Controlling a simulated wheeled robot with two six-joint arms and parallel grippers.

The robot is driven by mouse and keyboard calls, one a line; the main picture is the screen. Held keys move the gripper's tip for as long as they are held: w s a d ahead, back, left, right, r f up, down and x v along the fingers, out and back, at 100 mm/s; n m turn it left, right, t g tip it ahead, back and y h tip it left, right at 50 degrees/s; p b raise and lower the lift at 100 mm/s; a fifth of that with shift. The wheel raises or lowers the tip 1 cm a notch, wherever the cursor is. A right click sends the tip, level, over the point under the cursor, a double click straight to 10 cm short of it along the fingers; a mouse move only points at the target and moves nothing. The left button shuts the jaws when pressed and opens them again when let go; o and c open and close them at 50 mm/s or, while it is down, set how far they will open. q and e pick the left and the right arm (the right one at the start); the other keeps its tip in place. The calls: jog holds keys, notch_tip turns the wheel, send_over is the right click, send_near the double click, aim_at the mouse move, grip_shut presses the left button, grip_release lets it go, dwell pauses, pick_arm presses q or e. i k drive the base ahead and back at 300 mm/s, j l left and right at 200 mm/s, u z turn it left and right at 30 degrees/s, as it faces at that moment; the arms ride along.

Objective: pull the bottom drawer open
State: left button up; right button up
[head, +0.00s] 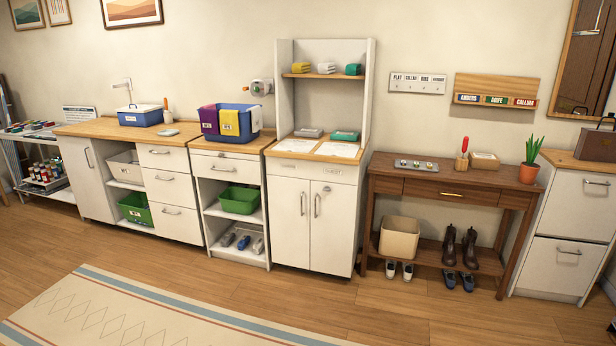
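A white stack of three drawers stands under the wooden counter at left. Its bottom drawer (178,226) is shut, with a short metal bar handle (171,212). The middle drawer (172,189) and top drawer (160,160) above it are also shut. A white two-drawer cabinet at the far right has a lower drawer (556,275), shut, with a bar handle (569,252). Its upper drawer (582,210) is shut too. The picture alone does not tell which bottom drawer is meant. Neither of my grippers is in view.
Open shelves with a green bin (240,199) and a tall white cupboard (311,220) stand right of the drawer stack. A brown console table (442,190) with boots and shoes below is farther right. A striped rug (130,315) lies in front; the wooden floor (330,305) is clear.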

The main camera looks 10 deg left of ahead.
aim_at(182, 225)
jog(key=i+j+u, duration=0.2)
jog(key=i+u, duration=0.25)
jog(key=i, duration=0.15)
jog(key=i+u, duration=0.4)
jog(key=i, duration=0.2)
jog(key=i+l+u, duration=0.3)
jog(key=i+u, duration=0.15)
jog(key=i, duration=0.15)
jog(key=i+j, duration=0.1)
jog(key=i, duration=0.55)
jog(key=i+j, duration=0.1)
jog(key=i, duration=0.6)
jog(key=i+j, duration=0.15)
jog(key=i, duration=0.5)
jog(key=i+j+z, duration=0.45)
jog(key=i, duration=0.3)
jog(key=i+j+z, duration=0.5)
jog(key=i, duration=0.2)
